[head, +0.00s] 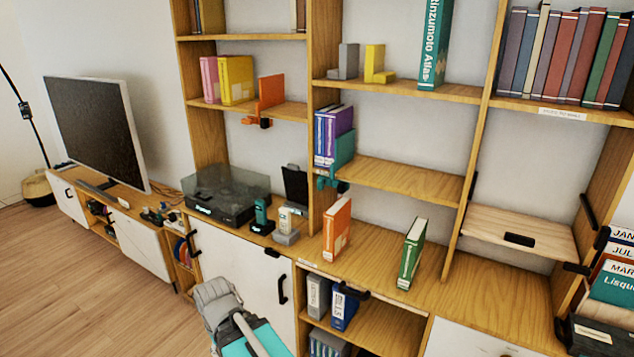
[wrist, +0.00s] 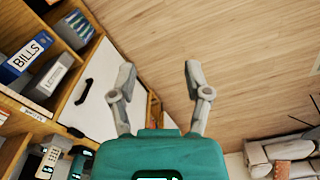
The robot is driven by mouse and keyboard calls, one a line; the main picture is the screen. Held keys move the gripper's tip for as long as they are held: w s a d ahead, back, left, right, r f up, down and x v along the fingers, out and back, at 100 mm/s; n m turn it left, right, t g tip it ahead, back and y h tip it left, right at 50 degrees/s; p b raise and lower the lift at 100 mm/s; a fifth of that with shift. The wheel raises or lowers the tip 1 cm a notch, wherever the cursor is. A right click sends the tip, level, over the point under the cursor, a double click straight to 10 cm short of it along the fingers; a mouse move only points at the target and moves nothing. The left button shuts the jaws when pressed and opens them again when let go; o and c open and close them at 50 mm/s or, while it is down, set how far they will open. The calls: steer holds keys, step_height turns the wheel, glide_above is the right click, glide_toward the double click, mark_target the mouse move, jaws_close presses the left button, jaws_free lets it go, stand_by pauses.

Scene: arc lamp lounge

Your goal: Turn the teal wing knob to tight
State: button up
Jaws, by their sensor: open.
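A teal bookend (head: 344,150) is clamped at the left end of the middle shelf, beside purple books. The teal wing knob (head: 326,182) shows small below that shelf's front edge, next to the upright; its exact angle is too small to tell. My gripper (wrist: 160,72) is open and empty in the wrist view, its two grey fingers spread over bare floor. The knob is not in the wrist view, and my gripper is well away from it. In the head view my arm shows low, in front of the white cabinet door.
An orange bookend (head: 270,92) with its own clamp sits on the shelf to the left. Below the knob, the counter holds a phone (head: 287,218), an orange book (head: 337,228), a green book (head: 411,253) and a turntable (head: 226,196). Wooden uprights (head: 323,120) flank the shelves.

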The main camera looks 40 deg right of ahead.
steer(key=shift+d, duration=0.15)
steer(key=m+t+h+p, duration=0.5)
steer(key=m+h+p, duration=0.7)
steer(key=m+h, duration=0.15)
glide_toward(319, 181)
steer(key=a+r, duration=0.2)
steer(key=shift+s+d+f+y, duration=0.1)
steer(key=shift+s+f+y, duration=0.1)
steer(key=shift+s+y, duration=0.25)
steer(key=shift+w+f, duration=0.1)
steer(key=b+x, duration=0.5)
steer(key=x, duration=0.8)
steer(key=shift+w+d+f, duration=0.15)
steer(key=shift+d, duration=0.15)
steer(key=shift+c, duration=0.3)
